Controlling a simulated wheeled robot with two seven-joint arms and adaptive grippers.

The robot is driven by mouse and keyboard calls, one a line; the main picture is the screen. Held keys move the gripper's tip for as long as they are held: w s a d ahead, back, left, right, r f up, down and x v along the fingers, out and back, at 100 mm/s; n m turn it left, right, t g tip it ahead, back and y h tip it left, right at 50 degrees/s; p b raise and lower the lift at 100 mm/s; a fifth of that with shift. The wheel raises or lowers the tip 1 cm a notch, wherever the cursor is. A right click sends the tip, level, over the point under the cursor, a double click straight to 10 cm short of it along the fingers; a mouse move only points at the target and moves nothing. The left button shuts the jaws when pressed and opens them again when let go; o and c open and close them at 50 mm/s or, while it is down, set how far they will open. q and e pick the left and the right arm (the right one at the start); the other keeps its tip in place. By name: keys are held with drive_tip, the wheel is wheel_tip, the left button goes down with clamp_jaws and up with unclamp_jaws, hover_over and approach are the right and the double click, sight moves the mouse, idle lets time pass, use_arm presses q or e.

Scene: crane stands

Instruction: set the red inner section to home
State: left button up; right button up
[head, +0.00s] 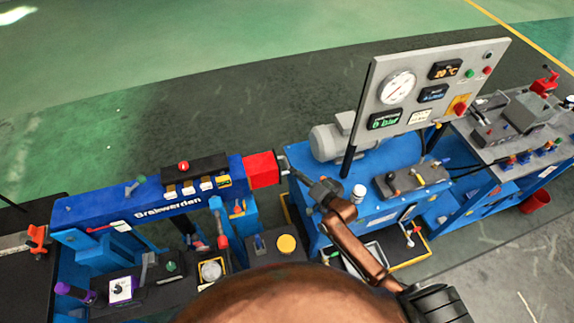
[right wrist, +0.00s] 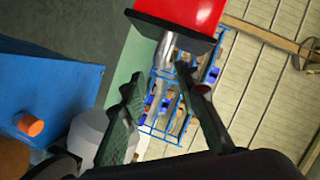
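The red inner section (head: 262,169) sticks out a short way from the right end of the blue crane boom (head: 100,206). In the right wrist view the red inner section (right wrist: 185,12) is at the top, with a dark end and a silver metal piece (right wrist: 164,48) below it. My right gripper (head: 287,166) is just right of the red section's end. In its wrist view the two fingers of the right gripper (right wrist: 157,80) are spread apart, pointing toward the silver piece. Nothing shows held between them; contact cannot be told. My left gripper is not in view.
A blue bench (head: 385,160) with a grey gauge panel (head: 420,90) stands right of the boom. A grey motor (head: 335,138) is close behind my right gripper. A control box with a red button (head: 183,166) sits on the boom. Open floor lies behind.

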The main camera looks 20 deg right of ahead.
sight(287, 163)
drive_tip(key=x, duration=0.7)
drive_tip(key=shift+w, duration=0.2)
drive_tip(key=shift+c, duration=0.6)
clamp_jaws()
